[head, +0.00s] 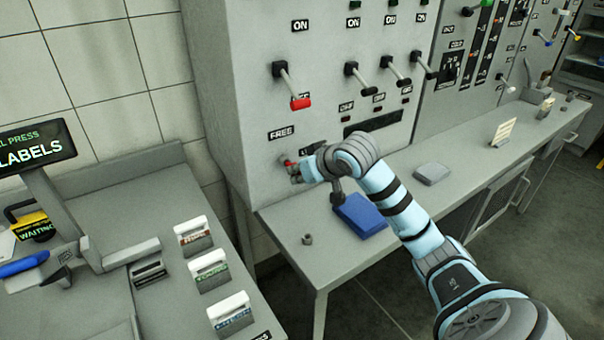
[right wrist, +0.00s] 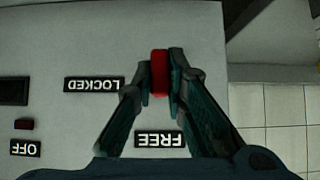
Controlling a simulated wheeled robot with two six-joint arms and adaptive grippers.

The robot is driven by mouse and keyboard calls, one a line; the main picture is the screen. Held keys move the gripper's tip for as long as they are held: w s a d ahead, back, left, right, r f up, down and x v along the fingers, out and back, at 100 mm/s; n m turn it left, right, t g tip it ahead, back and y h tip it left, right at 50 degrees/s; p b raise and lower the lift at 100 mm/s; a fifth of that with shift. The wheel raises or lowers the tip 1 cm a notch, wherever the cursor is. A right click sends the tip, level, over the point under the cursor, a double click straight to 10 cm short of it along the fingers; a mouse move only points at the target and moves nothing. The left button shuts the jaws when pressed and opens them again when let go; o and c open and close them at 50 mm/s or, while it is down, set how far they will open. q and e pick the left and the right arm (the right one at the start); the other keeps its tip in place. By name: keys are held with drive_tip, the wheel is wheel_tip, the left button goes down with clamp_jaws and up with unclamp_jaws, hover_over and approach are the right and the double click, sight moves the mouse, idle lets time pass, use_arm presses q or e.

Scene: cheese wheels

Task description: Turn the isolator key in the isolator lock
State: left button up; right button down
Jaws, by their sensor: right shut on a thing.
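The red isolator key (head: 289,163) is at the lower front of the grey cabinet, below the FREE label (head: 281,132). My right gripper (head: 297,173) is shut on it. In the right wrist view the red key (right wrist: 160,62) stands upright between the two fingertips (right wrist: 161,80). That view is upside down, with the FREE label (right wrist: 160,140) below the key and the LOCKED label (right wrist: 94,85) to its left. The isolator lock is hidden behind the key and fingers, so I cannot tell how deep the key sits. My left gripper is out of view.
A red-handled lever (head: 300,102) and several black levers stick out above my right gripper. A blue box (head: 362,215) and a grey block (head: 432,174) lie on the bench (head: 460,185). A small grey nut-like piece (head: 307,239) lies near its front corner.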

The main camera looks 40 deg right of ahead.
drive_tip(key=shift+w, duration=0.95)
drive_tip(key=c, duration=1.5)
unclamp_jaws()
drive_tip(key=shift+c, duration=0.2)
drive_tip(key=v, duration=1.2)
